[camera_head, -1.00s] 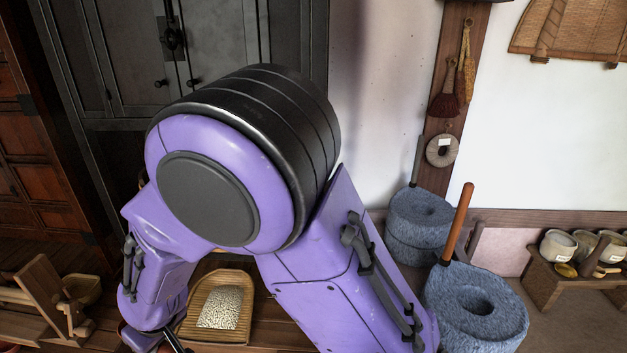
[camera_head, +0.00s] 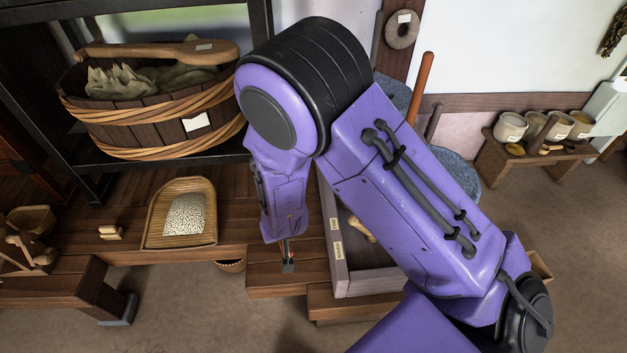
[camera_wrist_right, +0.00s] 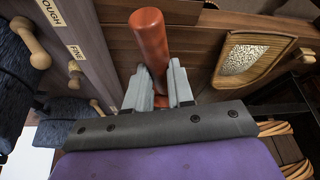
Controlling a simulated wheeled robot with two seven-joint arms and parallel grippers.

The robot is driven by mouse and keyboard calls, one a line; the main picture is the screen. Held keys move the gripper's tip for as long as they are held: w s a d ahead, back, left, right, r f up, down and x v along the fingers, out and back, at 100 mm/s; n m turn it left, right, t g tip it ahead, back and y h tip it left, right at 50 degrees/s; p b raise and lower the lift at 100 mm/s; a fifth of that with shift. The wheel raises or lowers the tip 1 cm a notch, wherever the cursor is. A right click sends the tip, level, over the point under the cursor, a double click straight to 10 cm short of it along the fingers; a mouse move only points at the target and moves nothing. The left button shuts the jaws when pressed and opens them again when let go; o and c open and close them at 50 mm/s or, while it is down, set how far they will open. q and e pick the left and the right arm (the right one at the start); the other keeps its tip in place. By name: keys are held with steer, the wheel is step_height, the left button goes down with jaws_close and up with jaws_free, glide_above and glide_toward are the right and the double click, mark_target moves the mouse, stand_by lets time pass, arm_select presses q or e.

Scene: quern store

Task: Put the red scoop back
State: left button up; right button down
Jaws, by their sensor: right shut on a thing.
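My right gripper (camera_wrist_right: 160,88) is shut on a smooth red handle (camera_wrist_right: 150,42), which I take to be the red scoop's; the scoop's bowl is not seen. The handle sticks out past the fingertips in the right wrist view. In the head view my right gripper (camera_head: 288,264) points down over the wooden bench, just left of a grey-wood divided box (camera_head: 342,281). The held handle is hard to make out there. The box bears labels reading ROUGH (camera_wrist_right: 50,12) and FINE (camera_wrist_right: 75,51). My left gripper is not in view.
A woven tray of pale grain (camera_head: 152,235) lies left on the bench (camera_head: 240,232). A bound wooden tub (camera_head: 150,130) stands on a dark shelf behind. Wooden-handled pieces (camera_wrist_right: 31,42) are in the box. Stone querns (camera_head: 459,175) stand behind my right arm.

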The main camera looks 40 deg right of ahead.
steer(key=s+d+f+m+b, duration=0.1)
steer(key=s+f+b, duration=0.1)
steer(key=f, duration=0.5)
steer(key=s+d+f+m+b, duration=0.1)
steer(key=s+f+b, duration=0.2)
steer(key=f+b, duration=0.2)
steer(key=s+d+f+m+h+b, duration=0.1)
steer(key=s+f+b, duration=0.1)
steer(key=f, duration=0.7)
steer(key=shift+s+d+f+b, duration=0.15)
steer(key=shift+f+b, duration=0.1)
steer(key=shift+b, duration=0.45)
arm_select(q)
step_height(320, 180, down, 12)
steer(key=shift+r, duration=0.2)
arm_select(e)
steer(key=shift+r, duration=0.1)
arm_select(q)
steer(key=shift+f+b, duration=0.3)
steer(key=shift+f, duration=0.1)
arm_select(e)
steer(key=shift+f, duration=0.7)
steer(key=c, duration=0.9)
jaws_free()
